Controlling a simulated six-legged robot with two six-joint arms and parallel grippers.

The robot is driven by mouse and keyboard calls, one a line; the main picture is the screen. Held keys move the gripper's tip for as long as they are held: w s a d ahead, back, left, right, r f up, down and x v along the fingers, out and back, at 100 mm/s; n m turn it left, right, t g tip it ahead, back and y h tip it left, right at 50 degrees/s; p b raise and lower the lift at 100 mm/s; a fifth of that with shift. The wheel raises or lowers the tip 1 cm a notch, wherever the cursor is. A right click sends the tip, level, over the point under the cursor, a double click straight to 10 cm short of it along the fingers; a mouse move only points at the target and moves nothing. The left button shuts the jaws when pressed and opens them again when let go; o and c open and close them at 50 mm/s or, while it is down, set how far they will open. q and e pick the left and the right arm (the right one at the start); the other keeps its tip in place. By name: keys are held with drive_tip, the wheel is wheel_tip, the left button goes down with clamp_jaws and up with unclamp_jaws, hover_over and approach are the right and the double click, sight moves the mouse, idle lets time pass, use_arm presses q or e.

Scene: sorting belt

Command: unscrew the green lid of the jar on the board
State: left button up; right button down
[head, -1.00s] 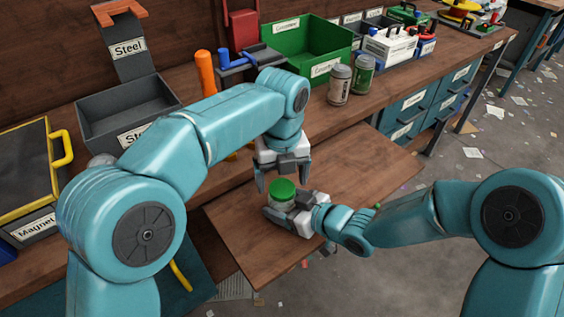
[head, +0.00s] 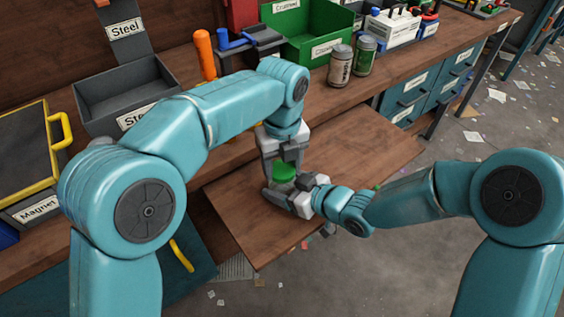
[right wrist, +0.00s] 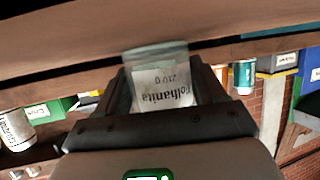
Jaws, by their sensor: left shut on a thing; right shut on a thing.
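The jar stands on the wooden board (head: 370,150) with its green lid (head: 284,173) on top. My left gripper (head: 283,167) points down from above and is shut on the green lid, one finger on each side. My right gripper (head: 289,190) comes in low from the right and is shut on the jar's body. In the right wrist view the clear jar (right wrist: 158,58) with its white, upside-down printed label sits between the dark fingers. In the head view the jar's body is mostly hidden by the grippers.
An orange-handled tool (head: 204,55) stands near the left arm. The board's right part is clear.

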use_arm(q)
drive_tip(key=n, duration=0.5)
use_arm(e)
drive_tip(key=shift+f, duration=0.1)
use_arm(q)
drive_tip(key=n, duration=1)
drive_tip(key=shift+n, duration=0.3)
drive_tip(key=n, duration=1.5)
drive_tip(key=shift+n, duration=0.3)
drive_tip(key=n, duration=0.4)
drive_tip(key=shift+r+n, duration=0.1)
drive_tip(key=shift+n, duration=0.3)
drive_tip(key=n, duration=0.5)
drive_tip(key=shift+n, duration=0.3)
